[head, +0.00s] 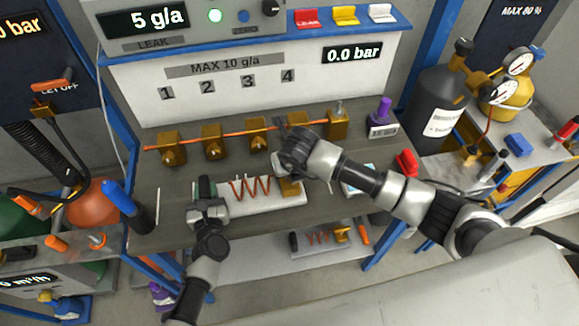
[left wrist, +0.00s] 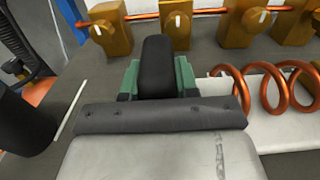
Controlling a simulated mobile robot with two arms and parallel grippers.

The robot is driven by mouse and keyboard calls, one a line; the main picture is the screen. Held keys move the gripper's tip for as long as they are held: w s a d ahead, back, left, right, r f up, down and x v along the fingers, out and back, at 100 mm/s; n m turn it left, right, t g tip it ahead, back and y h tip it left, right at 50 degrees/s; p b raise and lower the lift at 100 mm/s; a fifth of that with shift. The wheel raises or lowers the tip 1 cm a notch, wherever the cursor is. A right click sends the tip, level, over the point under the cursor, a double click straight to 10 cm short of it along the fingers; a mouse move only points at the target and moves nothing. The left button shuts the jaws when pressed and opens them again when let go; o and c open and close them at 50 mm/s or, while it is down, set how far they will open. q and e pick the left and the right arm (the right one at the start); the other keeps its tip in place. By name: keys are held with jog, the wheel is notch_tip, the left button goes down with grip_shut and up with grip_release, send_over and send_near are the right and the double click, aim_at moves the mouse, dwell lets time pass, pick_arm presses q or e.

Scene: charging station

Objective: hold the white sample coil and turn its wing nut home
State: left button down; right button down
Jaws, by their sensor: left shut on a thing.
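The white sample coil lies on the bench: a white base (head: 262,203) carrying a copper spiral (head: 250,189), with a brass block (head: 289,187) at its right end. The spiral and white base also show in the left wrist view (left wrist: 268,90). My left gripper (head: 207,192) is shut at the coil's left end, where a green and black piece (left wrist: 157,75) shows. My right gripper (head: 288,160) is just above and behind the brass block. The right arm's wrist hides its fingertips and any wing nut there, so I cannot tell whether it is open.
Behind the coil, a copper pipe (head: 231,135) joins several brass valve blocks (head: 212,148) below the numbered panel (head: 224,80). A purple-topped weight (head: 383,115) and a red item (head: 405,162) stand on the right. A second coil (head: 318,238) sits on the lower shelf.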

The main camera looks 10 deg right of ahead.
dwell(0.4)
jog(key=c, duration=1)
grip_release()
jog(key=shift+c, duration=0.2)
jog(key=v, duration=1.2)
pick_arm(q)
jog(key=c, duration=0.8)
grip_release()
